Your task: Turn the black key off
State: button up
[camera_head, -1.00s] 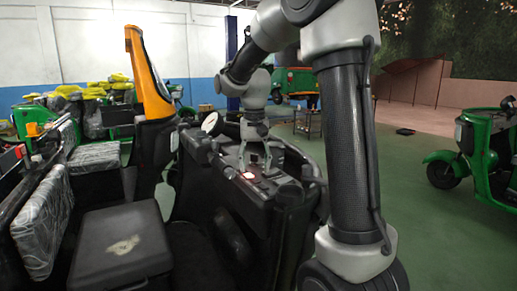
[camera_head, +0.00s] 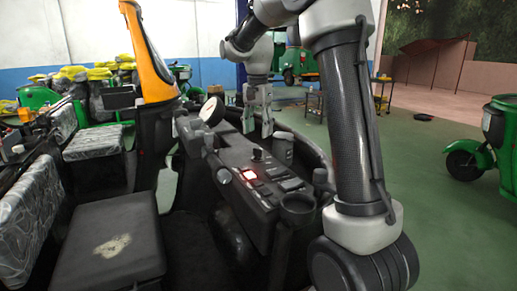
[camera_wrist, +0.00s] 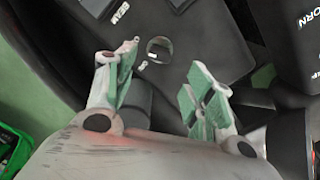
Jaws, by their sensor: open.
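My gripper (camera_head: 258,132) is open and empty above the far end of the black dashboard (camera_head: 238,156). In the wrist view, the green-padded fingers of my gripper (camera_wrist: 163,60) stand apart. A dark round fitting with a pale rim (camera_wrist: 160,48) shows past and between the fingertips, with small white marks beside it. I cannot tell whether a key sits in it. A small black upright piece (camera_head: 258,153) stands on the dashboard below my gripper; it may be the black key. A red-lit switch (camera_head: 248,174) glows nearer the camera.
A grey cylinder (camera_head: 283,148) stands on the dashboard to the right of my gripper, and a round cup-like holder (camera_head: 298,203) is at its near end. A black seat (camera_head: 112,235) is at left. Green floor is open at right, before a green rickshaw (camera_head: 480,150).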

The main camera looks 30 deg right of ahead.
aim_at(258, 148)
notch_tip(258, 148, down, 8)
jog(key=shift+r, duration=0.15)
dwell(0.3)
jog(key=c, duration=1)
